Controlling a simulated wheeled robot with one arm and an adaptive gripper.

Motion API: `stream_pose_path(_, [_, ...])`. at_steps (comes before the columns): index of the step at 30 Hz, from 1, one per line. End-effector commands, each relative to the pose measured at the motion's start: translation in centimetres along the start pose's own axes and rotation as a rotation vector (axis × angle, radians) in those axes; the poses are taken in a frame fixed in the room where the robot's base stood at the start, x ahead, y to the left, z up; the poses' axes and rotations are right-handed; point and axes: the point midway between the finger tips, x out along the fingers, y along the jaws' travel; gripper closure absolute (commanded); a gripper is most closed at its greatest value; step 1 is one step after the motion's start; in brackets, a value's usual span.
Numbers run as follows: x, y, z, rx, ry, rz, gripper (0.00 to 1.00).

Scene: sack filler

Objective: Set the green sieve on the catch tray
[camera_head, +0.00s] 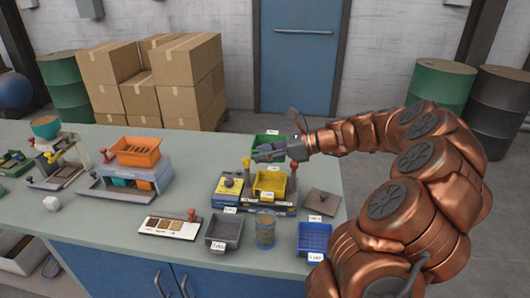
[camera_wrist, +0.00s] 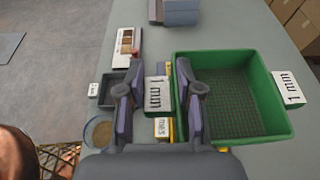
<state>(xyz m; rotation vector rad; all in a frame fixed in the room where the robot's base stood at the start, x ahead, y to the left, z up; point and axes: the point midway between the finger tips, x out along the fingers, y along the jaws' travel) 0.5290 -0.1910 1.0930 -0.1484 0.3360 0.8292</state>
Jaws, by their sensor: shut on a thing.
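The green sieve (camera_wrist: 235,98), a square box with a mesh floor and "1 mm" tags on two sides, fills the right of the wrist view. In the head view the sieve (camera_head: 268,140) is behind the yellow tray, partly hidden by my gripper (camera_head: 272,154). My gripper (camera_wrist: 158,105) is shut on the sieve's near side, with a "1 mm" tag between its fingers. A yellow tray (camera_head: 270,182) sits on a blue-based machine; its label reads like "fines" in the wrist view, so it looks like the catch tray. The sieve mostly hides it there.
A grey tray (camera_head: 223,232), a glass jar (camera_head: 265,230) and a blue sieve (camera_head: 314,240) stand along the front edge. An orange tray (camera_head: 137,152) on another machine stands to the left.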

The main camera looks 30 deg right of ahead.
Motion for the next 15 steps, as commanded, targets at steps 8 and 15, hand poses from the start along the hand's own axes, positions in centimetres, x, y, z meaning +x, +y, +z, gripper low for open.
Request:
stream_pose_path(8, [0.8, -0.1, -2.5, 0.001, 0.0, -0.003, 1.0])
stream_pose_path(15, [1.4, -0.1, -4.4, 0.002, 0.0, -0.004, 1.0])
